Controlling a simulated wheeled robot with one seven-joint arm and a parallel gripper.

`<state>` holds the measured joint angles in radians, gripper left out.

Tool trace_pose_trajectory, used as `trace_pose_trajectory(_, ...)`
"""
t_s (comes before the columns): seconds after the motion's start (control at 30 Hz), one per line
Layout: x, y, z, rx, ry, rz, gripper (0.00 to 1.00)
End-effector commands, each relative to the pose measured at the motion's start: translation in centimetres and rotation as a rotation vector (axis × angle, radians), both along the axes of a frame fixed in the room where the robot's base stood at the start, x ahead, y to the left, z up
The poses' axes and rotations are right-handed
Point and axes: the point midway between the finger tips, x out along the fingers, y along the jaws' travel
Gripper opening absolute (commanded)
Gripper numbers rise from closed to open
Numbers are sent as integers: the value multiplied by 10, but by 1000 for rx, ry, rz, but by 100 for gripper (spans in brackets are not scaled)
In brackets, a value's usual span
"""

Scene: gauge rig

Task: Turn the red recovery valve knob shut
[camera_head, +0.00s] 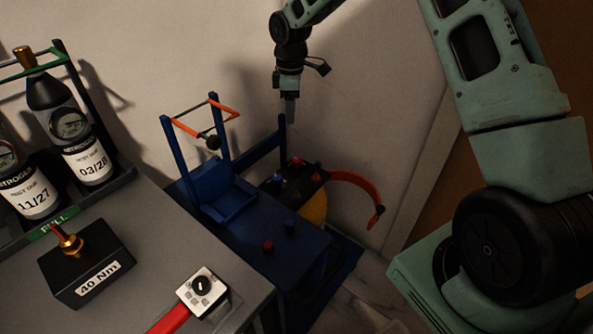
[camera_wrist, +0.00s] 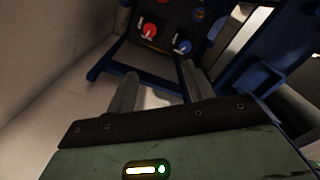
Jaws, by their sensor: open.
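A black panel (camera_head: 312,184) on the blue rig carries a red knob (camera_head: 297,161) and a blue knob (camera_head: 279,177). In the wrist view, a red knob (camera_wrist: 149,30) with a white mark sits left of a blue knob (camera_wrist: 183,46), both beyond my fingertips. I cannot read which knob is the recovery valve. My gripper (camera_head: 290,118) points down above the panel, apart from the knobs. In the wrist view my gripper (camera_wrist: 160,72) has its two fingers spread, with nothing between them.
The blue rig (camera_head: 232,192) has upright posts, an orange bar and a curved orange hose (camera_head: 362,182). The grey bench (camera_head: 165,235) with bottles is left; a wall (camera_head: 345,90) stands behind.

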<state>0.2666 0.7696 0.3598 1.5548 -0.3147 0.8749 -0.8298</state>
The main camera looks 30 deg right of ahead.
Motion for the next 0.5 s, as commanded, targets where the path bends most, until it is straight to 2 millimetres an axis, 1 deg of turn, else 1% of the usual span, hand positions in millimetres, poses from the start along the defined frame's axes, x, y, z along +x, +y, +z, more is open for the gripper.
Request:
trace_pose_trajectory(0.03,6,-12,-14,-2,0,1,52)
trace_pose_trajectory(0.13,11,-24,-23,-7,0,10,52)
trace_pose_trajectory(0.27,12,-26,-35,-8,1,13,52)
trace_pose_trajectory(0.37,11,-25,-52,-7,4,13,52)
trace_pose_trajectory(0.5,11,-25,-81,-7,3,12,52)
